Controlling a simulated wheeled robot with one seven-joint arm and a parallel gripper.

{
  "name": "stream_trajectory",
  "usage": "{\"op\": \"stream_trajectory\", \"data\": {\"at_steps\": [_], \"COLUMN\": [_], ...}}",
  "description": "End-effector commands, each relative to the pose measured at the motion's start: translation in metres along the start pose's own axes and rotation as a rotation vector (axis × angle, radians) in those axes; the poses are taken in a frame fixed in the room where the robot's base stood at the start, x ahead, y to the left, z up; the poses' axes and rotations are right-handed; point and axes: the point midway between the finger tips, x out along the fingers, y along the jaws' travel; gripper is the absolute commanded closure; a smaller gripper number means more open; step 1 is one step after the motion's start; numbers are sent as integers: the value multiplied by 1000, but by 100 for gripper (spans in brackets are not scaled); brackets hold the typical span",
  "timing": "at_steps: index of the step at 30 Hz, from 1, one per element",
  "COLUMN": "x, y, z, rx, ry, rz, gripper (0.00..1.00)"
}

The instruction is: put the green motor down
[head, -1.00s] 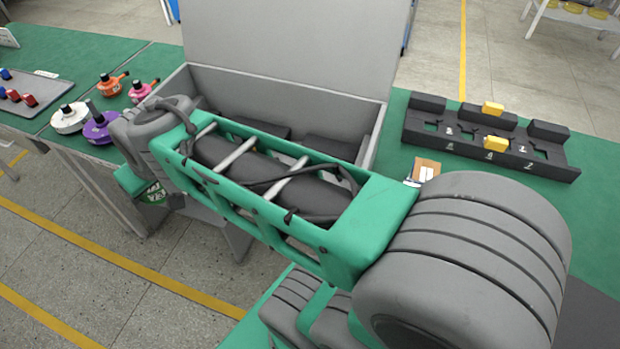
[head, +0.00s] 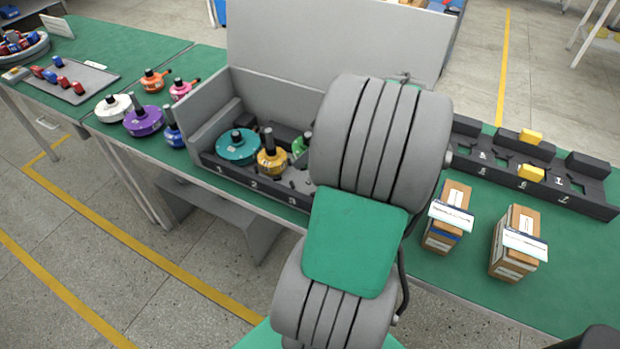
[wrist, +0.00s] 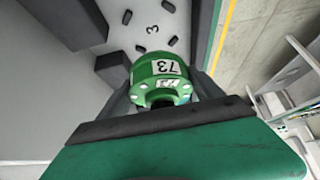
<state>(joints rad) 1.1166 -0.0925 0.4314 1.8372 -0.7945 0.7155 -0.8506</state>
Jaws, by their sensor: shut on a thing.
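The green motor (wrist: 158,68), labelled 73, is between the dark fingers of my gripper (wrist: 165,88) in the wrist view, and the gripper is shut on it. A bright green part of it shows in the head view (head: 300,146), at the left edge of my arm. My arm hides the gripper and most of the motor there. The motor is at the open grey box (head: 200,107), near the mark 3. I cannot tell whether it touches the box floor. A teal motor (head: 238,146) and a yellow motor (head: 271,160) stand in the box at its left.
White (head: 112,107), purple (head: 143,121), blue (head: 172,130), orange (head: 154,80) and pink (head: 181,88) motors stand left of the box. Two cartons (head: 447,222) and a black slotted rack (head: 490,165) are at right. The raised lid (head: 330,45) stands behind the box.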

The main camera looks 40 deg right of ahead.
Motion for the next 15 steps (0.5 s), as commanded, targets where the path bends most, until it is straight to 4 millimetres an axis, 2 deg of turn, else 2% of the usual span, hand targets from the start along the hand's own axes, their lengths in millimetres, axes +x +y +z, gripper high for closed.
{"op": "stream_trajectory", "data": {"at_steps": [3,8,15], "x": [20,37,71], "y": [-1,-1,-1], "z": [12,23,45], "rx": [0,0,1], "ry": [0,0,-1], "rz": [-3,-1,-1], "gripper": [97,97,97]}}
